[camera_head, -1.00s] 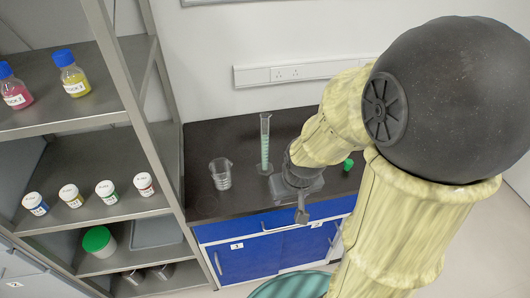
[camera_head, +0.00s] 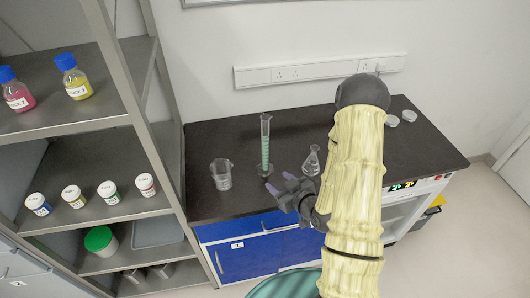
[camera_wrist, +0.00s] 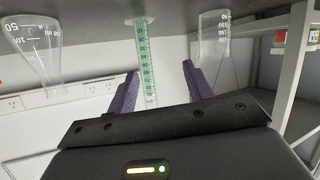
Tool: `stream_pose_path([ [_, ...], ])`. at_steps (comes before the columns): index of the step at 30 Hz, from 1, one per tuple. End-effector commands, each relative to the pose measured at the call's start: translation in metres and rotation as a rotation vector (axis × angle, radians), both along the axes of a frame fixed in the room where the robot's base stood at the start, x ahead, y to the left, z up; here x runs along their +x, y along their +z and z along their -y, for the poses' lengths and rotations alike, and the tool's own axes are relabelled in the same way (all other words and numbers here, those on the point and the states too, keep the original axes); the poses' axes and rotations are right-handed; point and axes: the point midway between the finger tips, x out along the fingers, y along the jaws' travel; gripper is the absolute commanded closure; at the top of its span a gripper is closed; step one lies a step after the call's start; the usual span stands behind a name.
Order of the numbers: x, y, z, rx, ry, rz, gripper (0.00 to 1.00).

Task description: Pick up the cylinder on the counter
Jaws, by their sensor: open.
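The graduated cylinder (camera_head: 265,143), tall and clear with green markings, stands upright on the dark counter (camera_head: 215,136). My gripper (camera_head: 277,181) is open and empty, low over the counter's front part, just in front of the cylinder and slightly to its right. In the upside-down wrist view, the cylinder (camera_wrist: 147,62) appears beyond and between the two purple fingers of my gripper (camera_wrist: 160,69), closer to the left one. The fingers do not appear to touch it.
A clear beaker (camera_head: 221,175) stands left of the cylinder, and a conical flask (camera_head: 312,160) stands right of it, close to my gripper. A metal shelf (camera_head: 150,120) with bottles rises at the left. Petri dishes (camera_head: 409,116) lie at the counter's far right.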

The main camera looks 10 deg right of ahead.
Motion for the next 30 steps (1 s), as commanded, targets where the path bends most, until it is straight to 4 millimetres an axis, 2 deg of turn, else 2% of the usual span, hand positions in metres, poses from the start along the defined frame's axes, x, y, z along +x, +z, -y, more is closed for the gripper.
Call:
stream_pose_path([
  [6, -0.015, 0.006, 0.011, 0.154, -0.075, 0.208, 0.49],
  [10, -0.022, 0.011, 0.018, 0.200, -0.116, 0.281, 0.49],
  [23, -0.022, 0.012, 0.019, 0.210, -0.125, 0.301, 0.49],
  [30, -0.009, 0.007, 0.015, 0.204, -0.117, 0.298, 0.49],
])
